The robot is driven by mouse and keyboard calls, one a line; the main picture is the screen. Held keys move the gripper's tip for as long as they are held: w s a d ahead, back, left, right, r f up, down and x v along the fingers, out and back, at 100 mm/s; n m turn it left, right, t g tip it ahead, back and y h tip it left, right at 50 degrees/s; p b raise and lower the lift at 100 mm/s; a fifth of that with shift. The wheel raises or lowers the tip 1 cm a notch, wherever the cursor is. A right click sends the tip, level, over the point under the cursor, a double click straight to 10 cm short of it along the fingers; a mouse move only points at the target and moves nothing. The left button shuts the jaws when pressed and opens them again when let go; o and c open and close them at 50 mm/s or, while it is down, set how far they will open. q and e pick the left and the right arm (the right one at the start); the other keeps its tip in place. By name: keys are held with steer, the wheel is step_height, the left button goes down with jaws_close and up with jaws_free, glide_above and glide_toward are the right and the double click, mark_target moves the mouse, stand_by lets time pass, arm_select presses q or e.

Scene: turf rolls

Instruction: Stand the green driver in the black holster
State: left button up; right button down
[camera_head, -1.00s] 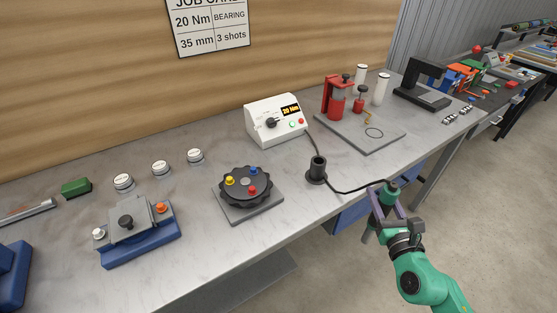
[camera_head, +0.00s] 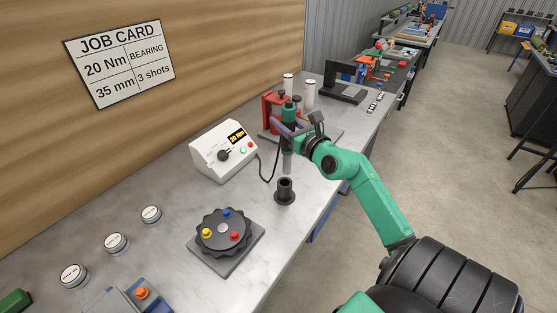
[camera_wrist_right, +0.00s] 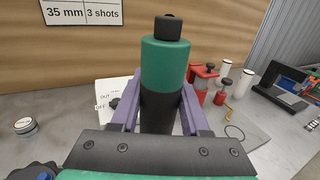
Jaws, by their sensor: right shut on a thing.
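The green driver (camera_head: 288,111) stands upright in my right gripper (camera_head: 287,132), which is shut on its body. Its grey lower end points down, just over the mouth of the black holster (camera_head: 285,192) on the bench. A small gap seems to part tip and holster, though I cannot tell the exact alignment. In the right wrist view the driver (camera_wrist_right: 165,62) rises between the purple fingers (camera_wrist_right: 158,108), with a black cap and black lower body. The holster is hidden in that view. My left gripper is not in view.
The black rotary dial (camera_head: 222,230) sits in front. The red press (camera_head: 272,112) is behind the driver. Bare bench lies around the holster.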

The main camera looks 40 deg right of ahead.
step_height(320, 180, down, 12)
steer(key=b, duration=0.3)
steer(key=shift+w+a+r, duration=0.2)
steer(key=shift+w+r, duration=0.05)
steer(key=shift+w, duration=0.1)
steer(key=shift+f, duration=0.1)
steer(key=shift+c, duration=2)
jaws_free()
steer(key=shift+s, duration=0.1)
